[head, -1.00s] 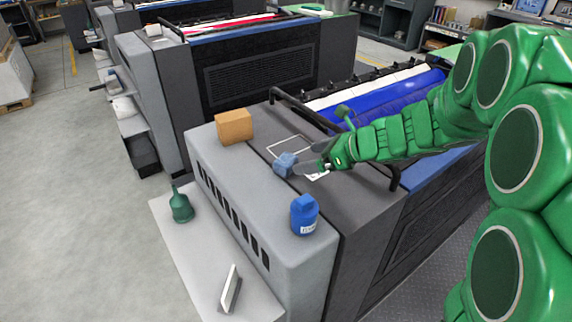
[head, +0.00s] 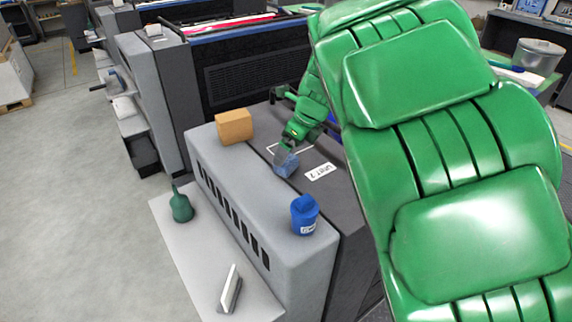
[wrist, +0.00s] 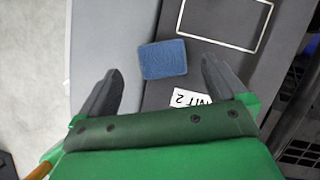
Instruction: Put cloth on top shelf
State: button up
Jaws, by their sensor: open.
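The blue folded cloth (head: 287,165) lies on top of the grey ink unit (head: 232,182), between a brown box and a blue bottle. In the wrist view the cloth (wrist: 163,59) lies across the seam between the light and dark grey surfaces. My gripper (head: 282,156) is over the cloth in the head view, its jaws partly covering it. In the wrist view my gripper (wrist: 160,85) is open, with its fingers apart on either side and the cloth ahead between and beyond the tips. I cannot tell a top shelf for certain.
A brown box (head: 234,127) and a blue bottle (head: 304,214) stand on the unit. A white label (head: 320,171) and a white outlined rectangle (wrist: 234,13) lie near the cloth. A green bottle (head: 181,205) stands on the lower light ledge (head: 190,248).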

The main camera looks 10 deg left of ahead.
jog(key=shift+d+x, duration=0.2)
jog(key=shift+x, duration=2.75)
jog(key=shift+c, duration=0.2)
jog(key=c, duration=1.1)
jog(key=shift+w+r, duration=0.1)
jog(key=shift+r, duration=1.45)
jog(key=s+d+r, duration=0.1)
jog(key=s+r, duration=0.2)
jog(key=s, duration=0.1)
jog(key=s+d+r, duration=0.2)
jog(key=s+r, duration=0.1)
jog(key=s, duration=0.1)
jog(key=s+d+r, duration=0.2)
jog(key=s+r, duration=0.2)
jog(key=s, duration=0.1)
jog(key=shift+d, duration=0.25)
